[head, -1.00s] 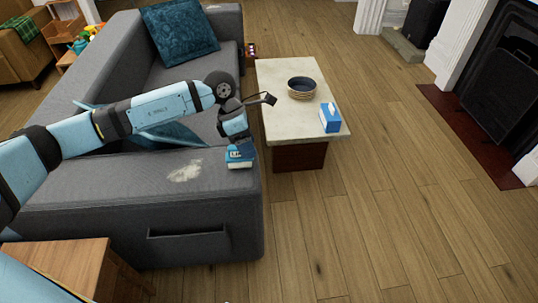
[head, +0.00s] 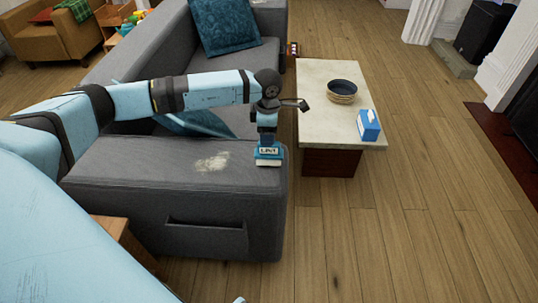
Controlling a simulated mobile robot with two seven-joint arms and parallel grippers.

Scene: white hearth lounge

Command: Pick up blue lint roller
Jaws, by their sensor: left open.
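The blue lint roller (head: 268,155), a small block with a white "LINT" label, sits on the front end of the grey sofa arm (head: 130,165). My left arm reaches in from the left and bends down over it. My left gripper (head: 267,142) points down right above the lint roller and looks open. Its fingers are small and dark, and whether they touch the roller or are around it I cannot tell. The top of the roller is partly hidden by the gripper. My right gripper is out of view.
A pale-topped coffee table (head: 315,128) stands right of the sofa, with a dark bowl (head: 343,90) and a blue-and-white carton (head: 368,125). A wooden side table (head: 118,236) stands close in front of the sofa. The wooden floor at right is clear.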

